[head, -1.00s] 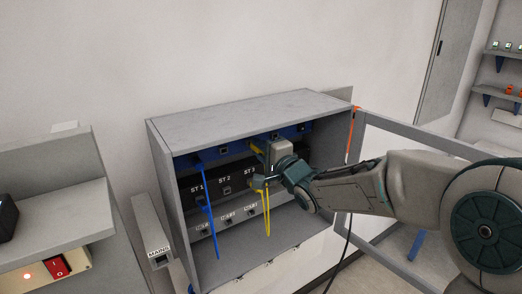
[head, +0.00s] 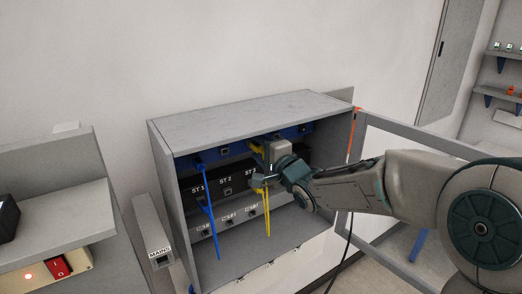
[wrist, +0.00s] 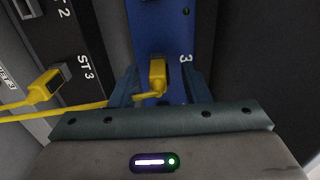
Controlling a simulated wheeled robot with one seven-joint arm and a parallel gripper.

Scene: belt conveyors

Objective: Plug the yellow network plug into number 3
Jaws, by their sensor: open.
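In the wrist view, a yellow plug (wrist: 157,75) sits against the blue panel (wrist: 158,20) beside the printed number 3. The plug covers the socket there, so I cannot see how deep it is. A thin yellow cable (wrist: 112,101) runs from it to the left. The other yellow plug (wrist: 45,88) of this cable is at the ST 3 port on the black panel. My gripper (wrist: 160,88) is open, with one finger on each side of the plug at number 3, apparently clear of it. In the head view, my gripper (head: 266,166) partly hides the yellow plugs.
The grey cabinet (head: 240,108) surrounds the panels, its open door frame (head: 400,138) to the right. A blue cable (head: 211,225) hangs at ST 1. A lower row of ports (head: 228,220) lies below. A MAINS box (head: 150,232) and red switch (head: 57,267) are left.

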